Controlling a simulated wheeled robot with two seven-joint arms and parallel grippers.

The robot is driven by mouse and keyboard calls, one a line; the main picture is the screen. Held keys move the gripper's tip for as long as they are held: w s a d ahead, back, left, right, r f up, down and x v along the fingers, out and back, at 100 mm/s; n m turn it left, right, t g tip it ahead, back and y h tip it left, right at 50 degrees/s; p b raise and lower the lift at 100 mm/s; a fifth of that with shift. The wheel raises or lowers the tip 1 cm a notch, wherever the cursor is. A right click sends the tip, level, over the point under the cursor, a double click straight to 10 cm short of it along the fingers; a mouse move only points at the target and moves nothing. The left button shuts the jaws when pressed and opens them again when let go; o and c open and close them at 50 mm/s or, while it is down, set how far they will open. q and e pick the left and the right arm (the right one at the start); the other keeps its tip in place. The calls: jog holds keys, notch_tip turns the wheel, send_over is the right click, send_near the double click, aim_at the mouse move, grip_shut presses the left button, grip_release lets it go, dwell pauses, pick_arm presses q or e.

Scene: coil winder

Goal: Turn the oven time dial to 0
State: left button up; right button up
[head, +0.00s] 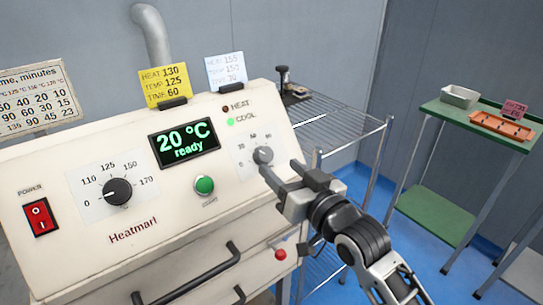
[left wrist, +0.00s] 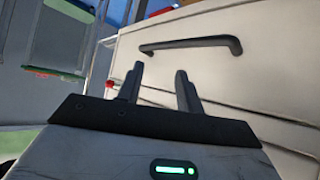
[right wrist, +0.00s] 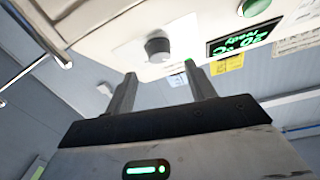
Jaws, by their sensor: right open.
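The time dial (head: 263,156) is a grey knob on a white scale plate at the right of the oven's front panel (head: 150,225). Its pointer direction is too small to read. My right gripper (head: 282,169) is open and empty, just in front of the dial's lower right. In the right wrist view the dial (right wrist: 158,48) shows beyond and between the two open fingertips (right wrist: 160,78), apart from them. My left gripper (left wrist: 158,78) is out of the head view; in its wrist view it is open and empty below a dark handle (left wrist: 190,45).
The panel also holds a black temperature dial (head: 118,191), a display (head: 184,143) reading 20 °C ready, a green start button (head: 204,185) and a red power switch (head: 40,217). Yellow (head: 164,86) and white (head: 226,71) cards stand on top. A wire rack (head: 335,122) stands right.

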aim_at(267, 156)
jog(key=x, duration=0.5)
jog(key=c, duration=1)
